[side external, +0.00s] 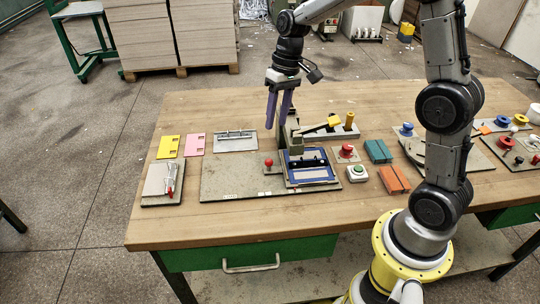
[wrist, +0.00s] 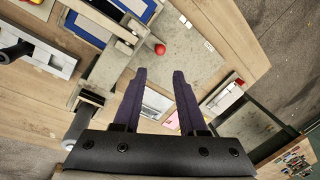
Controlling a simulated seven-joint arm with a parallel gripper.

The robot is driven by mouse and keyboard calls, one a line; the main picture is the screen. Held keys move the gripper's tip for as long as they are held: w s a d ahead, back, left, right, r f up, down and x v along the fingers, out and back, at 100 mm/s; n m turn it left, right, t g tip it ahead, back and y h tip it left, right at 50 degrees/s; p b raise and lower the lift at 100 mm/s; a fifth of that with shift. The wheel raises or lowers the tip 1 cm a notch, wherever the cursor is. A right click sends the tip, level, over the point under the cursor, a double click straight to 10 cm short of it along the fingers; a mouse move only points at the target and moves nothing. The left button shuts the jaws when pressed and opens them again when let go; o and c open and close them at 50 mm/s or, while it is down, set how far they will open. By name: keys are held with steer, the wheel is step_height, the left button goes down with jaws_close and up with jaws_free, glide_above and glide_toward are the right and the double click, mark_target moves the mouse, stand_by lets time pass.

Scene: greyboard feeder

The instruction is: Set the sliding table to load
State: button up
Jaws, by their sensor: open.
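The sliding table is a blue-framed plate (side external: 311,170) at the right end of a grey base plate (side external: 225,178) in the side view. A red ball knob (side external: 268,162) stands at its left side. In the wrist view the red knob (wrist: 160,49) is just beyond the fingertips, and the blue frame (wrist: 92,30) is at upper left. Small white labels lie along the base plate's front edge; their text is too small to read. My gripper (side external: 278,119) is open and empty, above and behind the knob, apart from it. Its dark purple fingers (wrist: 159,75) point down.
An upright grey post with a lever (side external: 318,127) stands behind the table, close to my gripper. Red (side external: 346,151) and green (side external: 358,170) buttons sit to the right. A clamp board (side external: 162,182), yellow (side external: 169,146) and pink plates lie left. The base plate's left part is clear.

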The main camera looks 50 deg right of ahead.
mark_target(269, 159)
steer(key=f, duration=0.4)
steer(key=a+f, duration=0.1)
steer(key=f, duration=0.3)
steer(key=a+f, duration=0.1)
steer(key=f, duration=0.2)
steer(key=shift+w+a+f, duration=0.15)
steer(key=shift+f, duration=0.25)
steer(key=shift+c, duration=0.2)
jaws_close()
steer(key=shift+r, duration=0.1)
stand_by(0.5)
